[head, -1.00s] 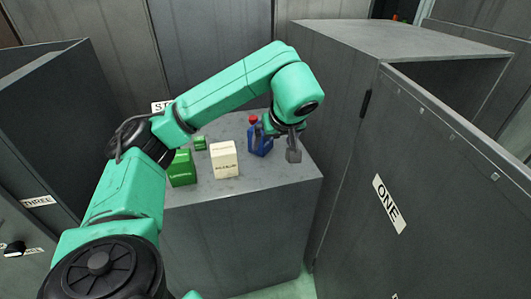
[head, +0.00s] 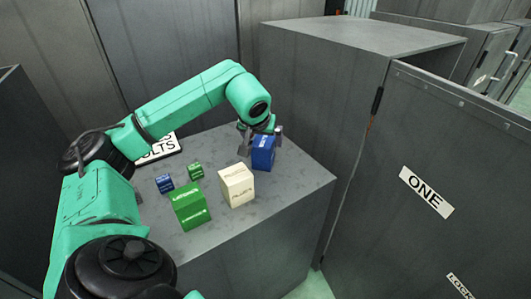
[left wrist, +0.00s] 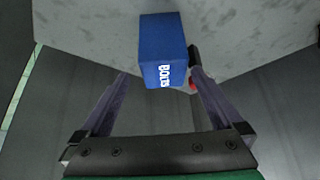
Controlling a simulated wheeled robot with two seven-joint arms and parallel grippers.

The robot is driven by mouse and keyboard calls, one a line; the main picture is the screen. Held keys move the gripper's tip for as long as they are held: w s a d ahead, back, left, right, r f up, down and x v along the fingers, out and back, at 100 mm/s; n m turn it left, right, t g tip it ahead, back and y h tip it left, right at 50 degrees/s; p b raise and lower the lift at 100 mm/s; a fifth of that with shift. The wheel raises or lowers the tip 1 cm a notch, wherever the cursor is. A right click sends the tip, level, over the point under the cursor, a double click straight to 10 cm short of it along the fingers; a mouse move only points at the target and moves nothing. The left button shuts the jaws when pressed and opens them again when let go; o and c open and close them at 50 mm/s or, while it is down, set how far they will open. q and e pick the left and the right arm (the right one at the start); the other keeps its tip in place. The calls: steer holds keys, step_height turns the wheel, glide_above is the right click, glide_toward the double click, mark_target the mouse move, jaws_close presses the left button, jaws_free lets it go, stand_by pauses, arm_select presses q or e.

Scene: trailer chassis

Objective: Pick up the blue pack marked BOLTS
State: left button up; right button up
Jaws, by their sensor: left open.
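The blue pack (head: 263,153) stands on the grey table top (head: 305,178), near its right back part. In the left wrist view the blue pack (left wrist: 163,48) shows white lettering that reads BOLTS. My left gripper (head: 261,143) is at the pack, with one finger on each side of it in the head view. In the left wrist view the fingers (left wrist: 158,77) are spread wide, with the pack's near end between or just beyond their tips. I cannot tell whether they touch it. My right gripper is not in view.
A cream box (head: 237,186), a large green box (head: 189,207), a small green box (head: 196,171) and a small blue box (head: 164,183) stand left of the pack. A partly hidden sign (head: 158,150) lies behind. A grey cabinet door marked ONE (head: 425,192) stands right. Something red (left wrist: 193,86) shows beside a finger.

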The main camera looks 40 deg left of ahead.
arm_select(q)
steer(key=x, duration=0.7)
steer(key=shift+a+p, duration=0.15)
steer(key=shift+p, duration=0.25)
steer(key=shift+w+a+f, duration=0.15)
steer(key=shift+f, duration=0.05)
steer(key=shift+c, duration=0.3)
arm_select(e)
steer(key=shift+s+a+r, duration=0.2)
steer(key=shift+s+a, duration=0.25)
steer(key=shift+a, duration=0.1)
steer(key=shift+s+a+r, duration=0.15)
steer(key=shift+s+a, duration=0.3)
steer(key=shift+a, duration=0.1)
arm_select(q)
steer(key=shift+r, duration=0.1)
steer(key=c, duration=1.5)
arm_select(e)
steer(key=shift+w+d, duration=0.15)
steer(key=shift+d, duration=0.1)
